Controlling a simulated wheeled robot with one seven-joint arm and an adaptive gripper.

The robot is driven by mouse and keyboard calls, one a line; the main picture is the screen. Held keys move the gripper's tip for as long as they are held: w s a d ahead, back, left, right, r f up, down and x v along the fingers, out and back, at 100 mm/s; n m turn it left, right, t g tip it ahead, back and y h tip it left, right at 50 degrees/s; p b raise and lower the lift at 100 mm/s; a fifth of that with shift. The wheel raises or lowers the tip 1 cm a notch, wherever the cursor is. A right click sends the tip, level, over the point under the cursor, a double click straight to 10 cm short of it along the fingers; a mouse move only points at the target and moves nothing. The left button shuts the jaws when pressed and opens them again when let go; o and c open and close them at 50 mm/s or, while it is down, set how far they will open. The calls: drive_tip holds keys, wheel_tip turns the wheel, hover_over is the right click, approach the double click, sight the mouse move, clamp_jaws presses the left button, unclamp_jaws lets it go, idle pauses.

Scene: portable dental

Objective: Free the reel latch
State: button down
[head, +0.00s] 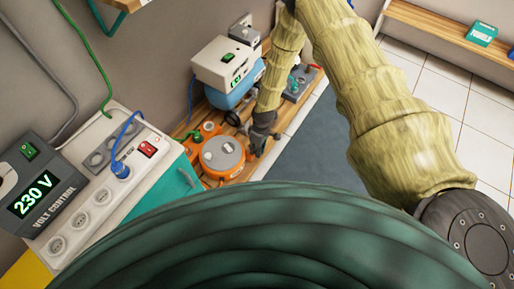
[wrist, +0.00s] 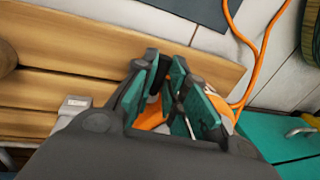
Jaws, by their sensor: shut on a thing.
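The orange cable reel (head: 222,157), with a grey round centre, lies on the low wooden bench at the wall. My gripper (head: 258,146) reaches down to the reel's right edge. In the wrist view, the teal-lined fingers of my gripper (wrist: 172,100) are close together. Orange parts of the reel (wrist: 152,117) show between and behind them. The fingers are shut on a small part at the reel, mostly hidden by them. I cannot make out the latch separately.
The wooden bench (wrist: 205,70) also bears a white-and-blue unit (head: 228,70) behind the reel. A socket panel (head: 95,190) and a 230 V control box (head: 35,185) stand left. An orange cable (wrist: 255,60) runs beside the bench.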

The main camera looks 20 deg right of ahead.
drive_tip(key=shift+s+f, duration=0.1)
drive_tip(key=shift+s, duration=0.25)
drive_tip(key=c, duration=1.5)
unclamp_jaws()
drive_tip(key=shift+o, duration=0.2)
drive_tip(key=shift+w, duration=0.15)
drive_tip(key=shift+w+r, duration=0.1)
drive_tip(key=shift+r, duration=0.25)
wheel_tip(320, 180, up, 11)
drive_tip(key=w+d, duration=0.1)
drive_tip(key=shift+d, duration=0.4)
